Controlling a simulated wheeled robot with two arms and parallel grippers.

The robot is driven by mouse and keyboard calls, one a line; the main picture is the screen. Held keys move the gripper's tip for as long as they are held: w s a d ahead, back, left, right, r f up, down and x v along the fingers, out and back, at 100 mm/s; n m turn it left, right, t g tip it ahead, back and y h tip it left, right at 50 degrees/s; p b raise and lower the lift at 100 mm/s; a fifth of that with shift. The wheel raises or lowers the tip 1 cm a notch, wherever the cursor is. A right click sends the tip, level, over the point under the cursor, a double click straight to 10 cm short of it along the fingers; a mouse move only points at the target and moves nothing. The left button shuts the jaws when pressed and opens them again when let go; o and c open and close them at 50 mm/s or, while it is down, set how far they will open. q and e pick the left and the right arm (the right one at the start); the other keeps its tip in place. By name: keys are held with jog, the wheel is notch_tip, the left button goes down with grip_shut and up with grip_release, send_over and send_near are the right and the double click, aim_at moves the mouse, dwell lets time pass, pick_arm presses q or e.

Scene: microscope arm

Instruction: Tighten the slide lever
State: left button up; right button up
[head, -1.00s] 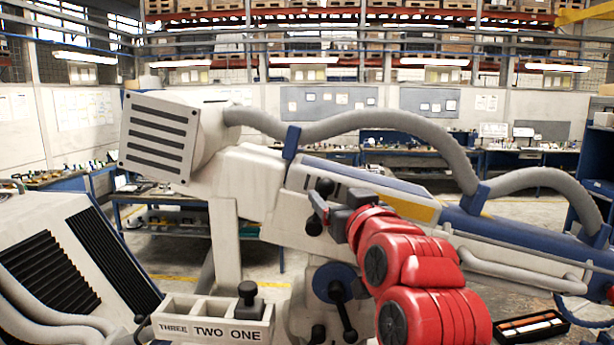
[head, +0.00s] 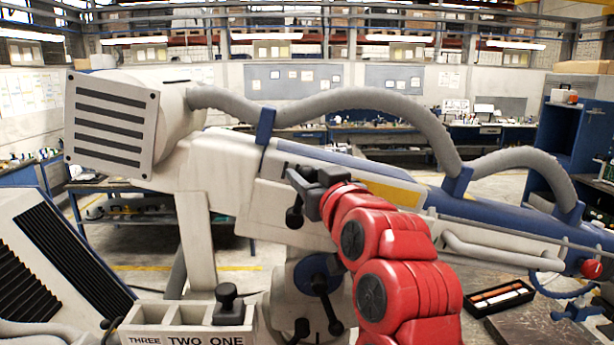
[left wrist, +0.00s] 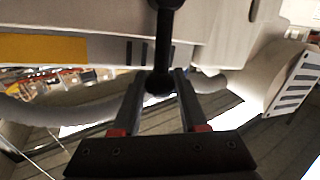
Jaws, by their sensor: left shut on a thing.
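The slide lever (head: 295,215) is a black bar with rounded knob ends on the side of the pale microscope arm (head: 250,195). My left gripper (head: 303,182), on the red arm, is at its upper end in the head view. In the left wrist view, the two fingers (left wrist: 158,100) are shut on the lever's ball end (left wrist: 158,82), and the lever's stem (left wrist: 163,40) runs away from them. My fingers partly hide the lever in the head view. My right gripper is not in view.
Below is another black lever (head: 325,300) on a blue disc. A box with slots labelled THREE, TWO, ONE (head: 190,340) holds a black knob (head: 228,303). A black tray (head: 497,299) lies at right. A grey hose (head: 350,98) arches over the microscope arm.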

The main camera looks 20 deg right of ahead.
pick_arm(q)
grip_shut()
dwell(1.0)
